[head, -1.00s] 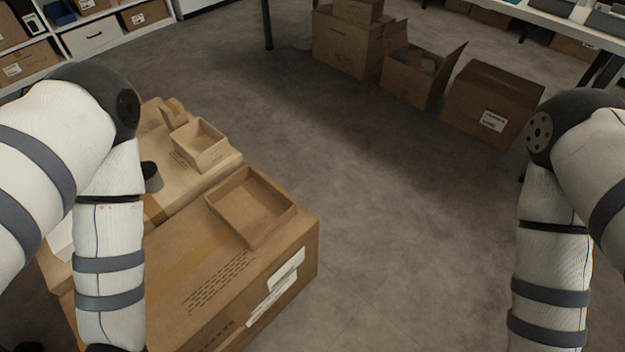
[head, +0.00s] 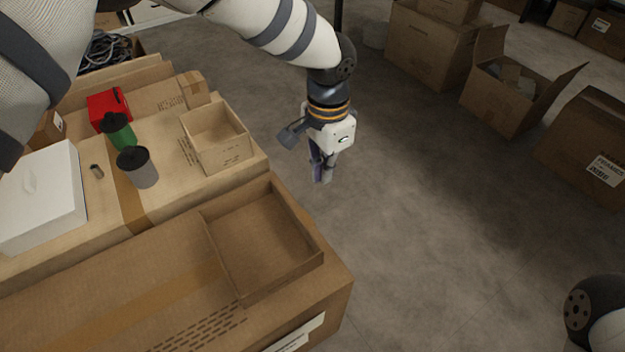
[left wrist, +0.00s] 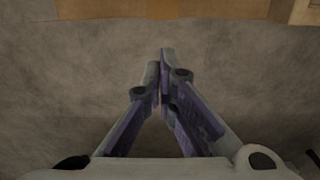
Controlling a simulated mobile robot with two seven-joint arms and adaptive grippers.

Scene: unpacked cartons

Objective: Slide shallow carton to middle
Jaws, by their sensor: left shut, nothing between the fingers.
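The shallow carton (head: 262,240) is an open, empty, low brown tray. In the head view it sits at the right end of the large closed carton (head: 120,298) in front, close to that carton's right edge. My left gripper (head: 322,180) is beyond the carton's upper right corner, over the floor and apart from it. Its fingers are shut and empty, and they also show shut in the left wrist view (left wrist: 163,60). My right gripper is out of view; only part of my right arm shows at the lower right.
A smaller open box (head: 216,140), a grey canister (head: 138,168), a green canister (head: 119,132), a red box (head: 108,106) and a white box (head: 40,198) stand on the carton behind. Several cartons (head: 510,90) stand at the back right. The floor (head: 430,220) between is clear.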

